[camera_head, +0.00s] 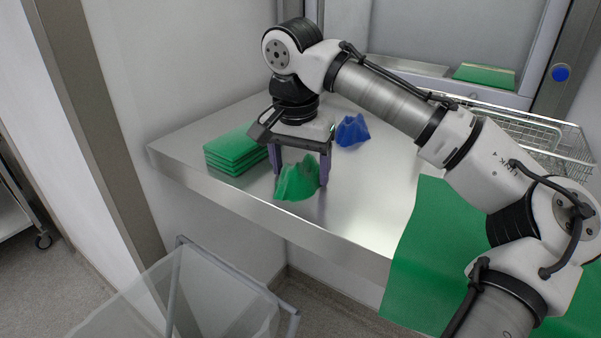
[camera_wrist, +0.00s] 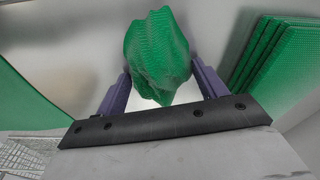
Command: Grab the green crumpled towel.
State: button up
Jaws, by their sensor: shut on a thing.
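The green crumpled towel (camera_head: 297,181) stands as a peaked heap near the front edge of the steel counter. My gripper (camera_head: 298,178) reaches down over it from above, with one purple finger on each side. In the wrist view the towel (camera_wrist: 157,55) fills the space between the fingers of my gripper (camera_wrist: 158,85), which are shut on it. The towel's base appears to be at the counter surface; I cannot tell whether it is lifted.
A stack of folded green towels (camera_head: 235,152) lies left of my gripper. A blue crumpled cloth (camera_head: 352,130) lies behind it to the right. A wire basket (camera_head: 535,133) stands at the back right. A clear-sided bin (camera_head: 215,300) stands on the floor in front.

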aim_at(300, 165)
jog(key=shift+c, duration=0.6)
jog(key=shift+r, duration=0.6)
notch_tip(300, 165, up, 19)
jog(key=p, duration=0.5)
